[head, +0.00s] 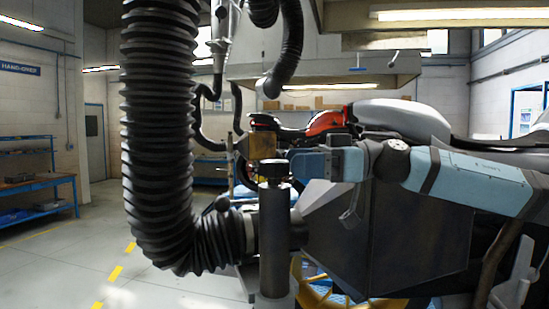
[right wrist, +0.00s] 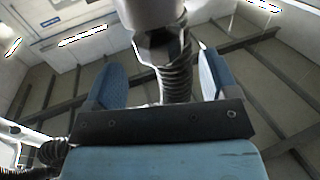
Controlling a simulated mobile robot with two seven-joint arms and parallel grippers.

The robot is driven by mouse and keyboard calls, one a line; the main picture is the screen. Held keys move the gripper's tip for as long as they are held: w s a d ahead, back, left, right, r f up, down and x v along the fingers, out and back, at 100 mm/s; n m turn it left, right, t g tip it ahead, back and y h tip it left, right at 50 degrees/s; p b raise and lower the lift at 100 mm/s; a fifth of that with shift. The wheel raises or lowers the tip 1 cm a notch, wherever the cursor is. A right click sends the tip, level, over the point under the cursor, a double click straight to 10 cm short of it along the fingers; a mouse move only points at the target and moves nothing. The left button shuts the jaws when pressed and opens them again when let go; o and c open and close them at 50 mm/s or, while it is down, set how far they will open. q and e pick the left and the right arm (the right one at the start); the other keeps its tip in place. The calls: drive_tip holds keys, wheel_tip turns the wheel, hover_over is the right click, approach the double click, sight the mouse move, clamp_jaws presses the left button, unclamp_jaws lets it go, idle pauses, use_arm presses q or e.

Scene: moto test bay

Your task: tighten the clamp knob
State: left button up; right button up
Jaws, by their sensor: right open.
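A black knob (head: 273,170) sits on top of an upright grey cylindrical post (head: 274,235) in the head view. I take it to be the clamp knob. A pale cylindrical part with a dark end (right wrist: 165,45) shows in the gap, beyond the fingertips; I cannot tell whether anything touches. My left gripper is not in view.
A thick black corrugated hose (head: 160,130) hangs left of the post and bends toward its lower part. A brass-coloured block (head: 262,145) stands just above and behind the knob. A red and grey motorcycle (head: 330,122) is behind.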

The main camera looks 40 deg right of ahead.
sight(275, 161)
drive_tip(key=shift+x, duration=2.25)
drive_tip(key=shift+c, duration=0.3)
drive_tip(key=c, duration=0.9)
